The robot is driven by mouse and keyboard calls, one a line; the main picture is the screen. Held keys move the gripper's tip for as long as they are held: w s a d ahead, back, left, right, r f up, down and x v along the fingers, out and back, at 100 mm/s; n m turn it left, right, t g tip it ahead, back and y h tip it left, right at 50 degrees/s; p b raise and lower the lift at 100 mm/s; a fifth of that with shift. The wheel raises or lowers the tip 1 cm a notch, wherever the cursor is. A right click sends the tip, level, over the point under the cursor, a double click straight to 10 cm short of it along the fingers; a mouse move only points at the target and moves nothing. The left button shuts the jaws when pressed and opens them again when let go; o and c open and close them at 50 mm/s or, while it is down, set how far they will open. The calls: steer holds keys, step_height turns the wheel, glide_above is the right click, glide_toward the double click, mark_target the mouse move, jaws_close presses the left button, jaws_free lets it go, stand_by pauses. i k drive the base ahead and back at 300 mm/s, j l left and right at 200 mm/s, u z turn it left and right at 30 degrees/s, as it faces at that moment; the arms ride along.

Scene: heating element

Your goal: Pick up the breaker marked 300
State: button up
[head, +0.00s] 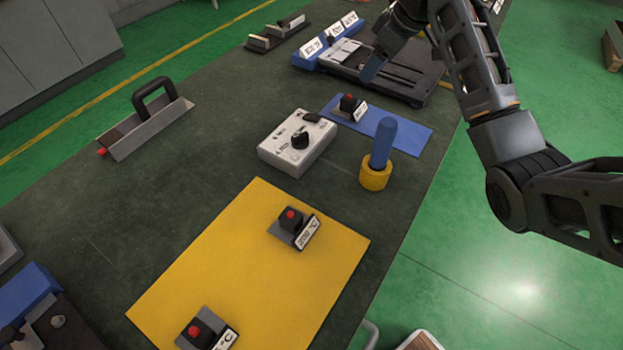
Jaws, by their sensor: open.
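No label in view reads clearly as 300. A small breaker (291,222) with a red button and a white tag sits on the yellow mat (190,265). Its tag ends in °C, and its number is too blurred to be sure of. A second such breaker (202,331) is at the mat's lower edge, its tag partly cut off. A third (349,105) sits on the blue mat (410,136), its tag unreadable. My gripper (374,66) is at the upper right, over the black device, away from the yellow mat. It is open, and one blue fingertip shows.
A white control box (290,158) with a knob stands mid-table. A blue peg in a yellow ring (376,176) stands right of it. A black device (405,78) with blue, labelled blocks is at the back. A handled metal tool (146,125) lies left. Dark table surface lies between.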

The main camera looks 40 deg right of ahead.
mark_target(297, 232)
steer(key=k+l, duration=0.25)
steer(key=k, duration=0.2)
steer(key=k+l, duration=0.25)
steer(key=k, duration=0.25)
